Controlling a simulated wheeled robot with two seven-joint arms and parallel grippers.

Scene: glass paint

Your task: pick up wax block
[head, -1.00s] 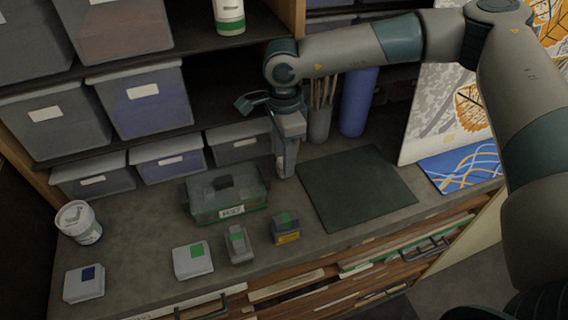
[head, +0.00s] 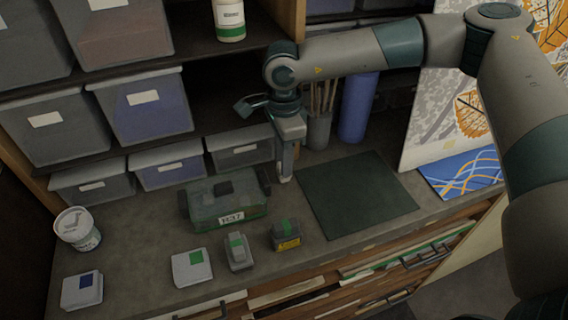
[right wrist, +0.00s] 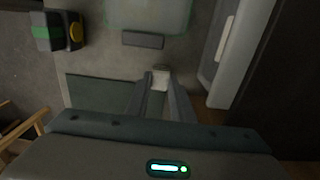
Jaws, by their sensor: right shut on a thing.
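My right gripper (head: 285,172) points down at the counter, just right of the green-based case and beside the dark mat's left edge. It is shut on a small pale block, which looks like the wax block (right wrist: 160,80), seen between the fingertips (right wrist: 159,90) in the right wrist view. In the head view only a pale bit of it shows at the fingertips. I cannot tell whether it touches the counter. My left gripper is not in view.
A clear case with a green base (head: 228,212) stands left of the gripper. The dark mat (head: 357,195) lies right. Small boxes, including a black-yellow one (head: 286,236), line the front. Lidded bins (head: 240,146), a brush pot (head: 318,130) and a blue cylinder (head: 357,108) stand behind.

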